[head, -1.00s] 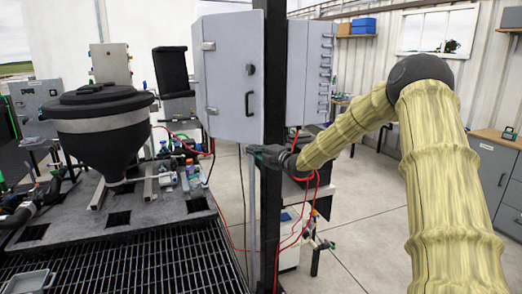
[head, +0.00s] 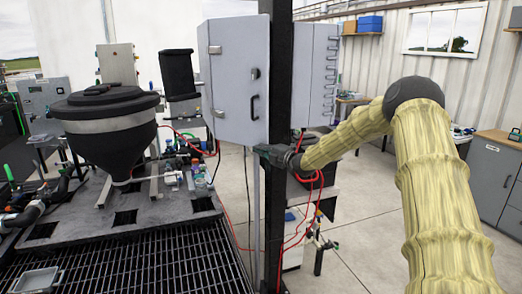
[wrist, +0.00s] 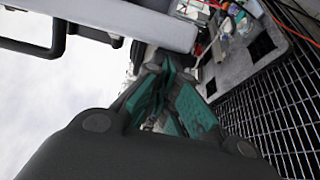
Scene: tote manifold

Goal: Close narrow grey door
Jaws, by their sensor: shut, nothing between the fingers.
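A grey door panel (head: 236,90) with a black handle (head: 254,106) hangs left of a dark post in the head view. Hinges show on its left side. I cannot tell whether this is the narrow door or how far it stands open. My gripper (head: 263,154) is just below the panel's lower edge, in front of the post. In the wrist view, my gripper's green fingers (wrist: 170,103) are together and empty. A grey panel edge (wrist: 135,18) and a dark handle (wrist: 55,42) show above them; I cannot tell if the fingers touch the panel.
The dark post (head: 278,200) stands upright beside my gripper, with red cables near it. A grey cabinet part (head: 316,75) with several clips is right of the post. A black hopper (head: 108,140) stands over a grey deck and metal grating (head: 150,262) at left.

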